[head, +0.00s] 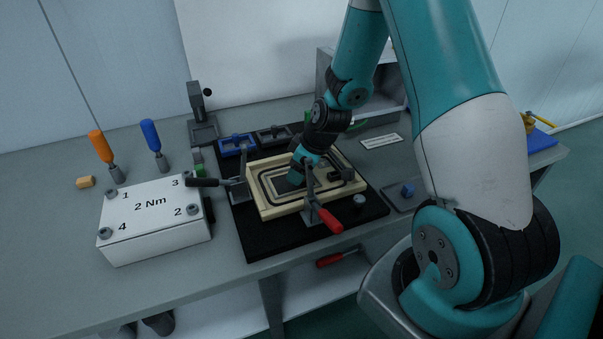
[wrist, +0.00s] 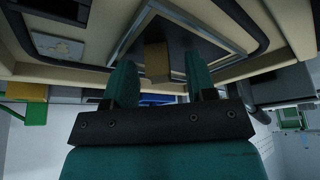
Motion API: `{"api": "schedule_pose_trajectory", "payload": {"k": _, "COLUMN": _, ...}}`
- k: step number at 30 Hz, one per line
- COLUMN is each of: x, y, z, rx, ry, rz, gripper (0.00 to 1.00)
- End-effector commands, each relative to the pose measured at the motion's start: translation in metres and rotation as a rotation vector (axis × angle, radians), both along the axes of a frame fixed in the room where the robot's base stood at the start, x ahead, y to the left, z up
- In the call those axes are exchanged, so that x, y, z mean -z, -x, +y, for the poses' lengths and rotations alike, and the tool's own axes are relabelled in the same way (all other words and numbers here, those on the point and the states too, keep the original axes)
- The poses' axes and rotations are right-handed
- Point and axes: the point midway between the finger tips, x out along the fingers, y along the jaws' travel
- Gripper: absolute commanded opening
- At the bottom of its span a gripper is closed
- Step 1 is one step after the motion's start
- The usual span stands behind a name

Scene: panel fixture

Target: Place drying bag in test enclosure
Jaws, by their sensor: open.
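The test enclosure (head: 257,199) is a cream, open-topped box with a dark seal line, lying on a black mat. It also shows in the wrist view (wrist: 92,74), filling the upper part of the picture. My gripper (head: 296,178) reaches down into the enclosure. In the wrist view my gripper (wrist: 160,78) has its two teal fingers apart. A small tan block-like piece (wrist: 157,60), possibly the drying bag, shows between the fingertips, against a dark panel inside the enclosure. I cannot tell whether it touches the fingers. My arm hides part of the enclosure in the head view.
Toggle clamps with a black handle (head: 203,183) and a red handle (head: 330,220) stand at the enclosure's edges. A white box marked 2 Nm (head: 152,228) is at left, with orange (head: 101,146) and blue (head: 151,136) drivers behind. A blue cube (head: 408,189) lies at right.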

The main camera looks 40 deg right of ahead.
Motion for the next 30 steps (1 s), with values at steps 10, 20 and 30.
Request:
{"api": "schedule_pose_trajectory", "payload": {"k": 10, "x": 0.000, "y": 0.000, "z": 0.000, "rx": 0.000, "ry": 0.000, "rz": -0.001, "gripper": 0.19}}
{"api": "schedule_pose_trajectory", "payload": {"k": 20, "x": 0.000, "y": 0.000, "z": 0.000, "rx": 0.000, "ry": 0.000, "rz": -0.001, "gripper": 0.00}}
{"api": "schedule_pose_trajectory", "payload": {"k": 30, "x": -0.029, "y": -0.001, "z": 0.000, "rx": 0.000, "ry": 0.002, "rz": -0.006, "gripper": 0.00}}
